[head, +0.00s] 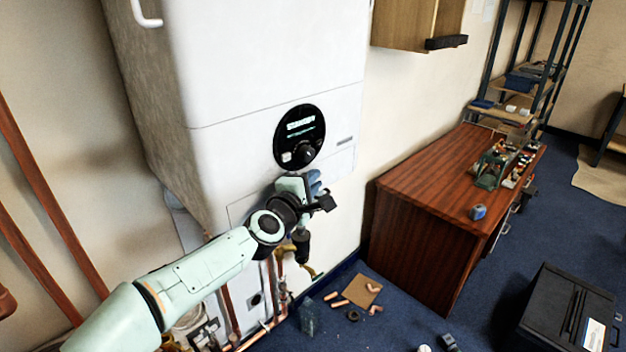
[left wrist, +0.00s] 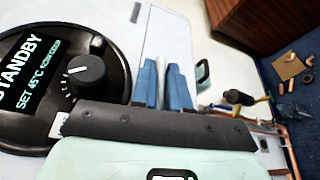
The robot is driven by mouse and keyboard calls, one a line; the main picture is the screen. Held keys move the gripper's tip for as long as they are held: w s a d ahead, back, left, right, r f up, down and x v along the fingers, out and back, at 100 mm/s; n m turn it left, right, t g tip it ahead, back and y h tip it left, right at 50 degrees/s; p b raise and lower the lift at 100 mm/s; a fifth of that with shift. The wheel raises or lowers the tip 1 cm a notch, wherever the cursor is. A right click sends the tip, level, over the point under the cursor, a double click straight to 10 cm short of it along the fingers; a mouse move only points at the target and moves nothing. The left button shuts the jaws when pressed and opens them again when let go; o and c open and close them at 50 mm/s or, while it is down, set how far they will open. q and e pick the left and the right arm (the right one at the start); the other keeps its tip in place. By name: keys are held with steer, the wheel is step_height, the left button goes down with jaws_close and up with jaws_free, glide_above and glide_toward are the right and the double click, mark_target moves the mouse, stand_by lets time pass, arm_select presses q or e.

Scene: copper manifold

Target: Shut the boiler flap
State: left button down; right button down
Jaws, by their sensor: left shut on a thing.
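The white boiler (head: 275,65) hangs on the wall, with a round black control panel (head: 300,136) low on its front. What looks like the boiler flap (head: 243,212) is a white panel below the control panel, largely hidden behind my arm; I cannot tell how far it stands open. My left gripper (head: 315,182) is at the boiler's lower front, just below the control panel. In the left wrist view its two blue fingers (left wrist: 165,86) are close together against white surface beside the dial, shut on what seems to be the flap's edge. The contact itself is unclear.
Copper pipes (head: 270,290) and valves run below the boiler. A wooden cabinet (head: 420,235) stands to the right, with a black case (head: 565,315) on the floor. Loose fittings and a cardboard piece (head: 362,291) lie on the blue carpet.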

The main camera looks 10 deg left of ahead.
arm_select(q)
steer(key=shift+r, duration=0.15)
steer(key=c, duration=1.5)
jaws_free()
steer(key=shift+a, duration=0.1)
